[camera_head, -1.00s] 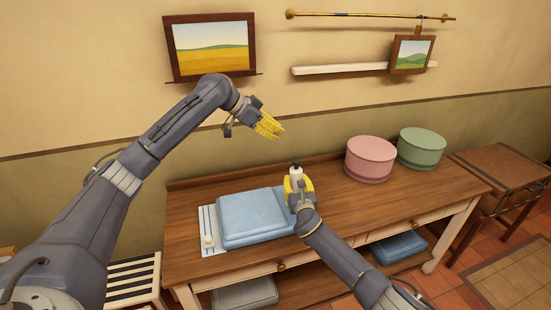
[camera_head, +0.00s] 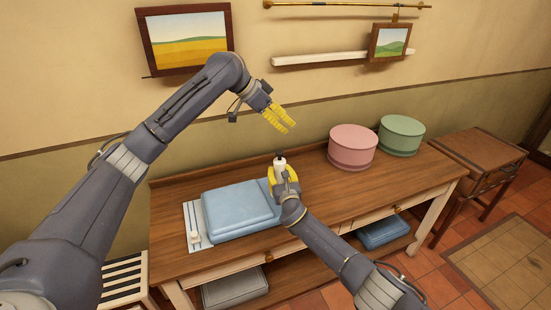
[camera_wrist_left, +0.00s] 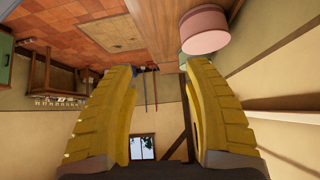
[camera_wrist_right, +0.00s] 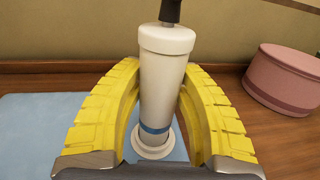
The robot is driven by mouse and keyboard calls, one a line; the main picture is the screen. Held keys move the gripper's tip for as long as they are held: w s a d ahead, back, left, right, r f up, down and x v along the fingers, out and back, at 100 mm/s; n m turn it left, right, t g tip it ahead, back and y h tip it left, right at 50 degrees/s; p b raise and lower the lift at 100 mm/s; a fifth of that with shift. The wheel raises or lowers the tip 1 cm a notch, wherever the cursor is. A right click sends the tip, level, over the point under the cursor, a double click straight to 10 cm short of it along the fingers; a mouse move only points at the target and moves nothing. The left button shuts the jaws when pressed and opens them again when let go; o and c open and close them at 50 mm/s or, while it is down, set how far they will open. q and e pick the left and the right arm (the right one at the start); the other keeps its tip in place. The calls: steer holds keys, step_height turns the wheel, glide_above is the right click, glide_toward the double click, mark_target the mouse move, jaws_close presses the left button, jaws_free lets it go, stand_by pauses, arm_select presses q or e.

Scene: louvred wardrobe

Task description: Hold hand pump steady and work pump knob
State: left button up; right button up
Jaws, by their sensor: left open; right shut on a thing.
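The hand pump (camera_wrist_right: 163,85) is a white cylinder with a blue band low down and a wide round foot, standing upright in the right wrist view. It also shows in the head view (camera_head: 280,166). Its dark pump knob (camera_wrist_right: 170,11) is on top, cut off by the frame's upper edge; it shows small in the head view (camera_head: 279,155). My right gripper (camera_head: 283,181) is shut on the pump's body, a yellow finger on each side. My left gripper (camera_head: 284,119) is open and empty, in the air above the pump. The left wrist view does not show the pump.
A pink round box (camera_head: 352,148) and a green round box (camera_head: 401,135) stand at the back right. A picture (camera_head: 186,38) and a white shelf (camera_head: 320,59) are on the wall.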

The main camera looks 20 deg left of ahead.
arm_select(q)
steer(key=d+f+n+y, duration=0.1)
steer(key=d+n+y, duration=0.1)
steer(key=n+g+y, duration=0.1)
steer(key=n+y, duration=0.3)
steer(key=n, duration=0.3)
glide_toward(279, 151)
steer(key=shift+n, duration=0.3)
steer(key=x, duration=0.9)
steer(key=shift+d+f, duration=0.1)
steer(key=shift+f, duration=0.25)
steer(key=shift+c, duration=0.2)
jaws_close()
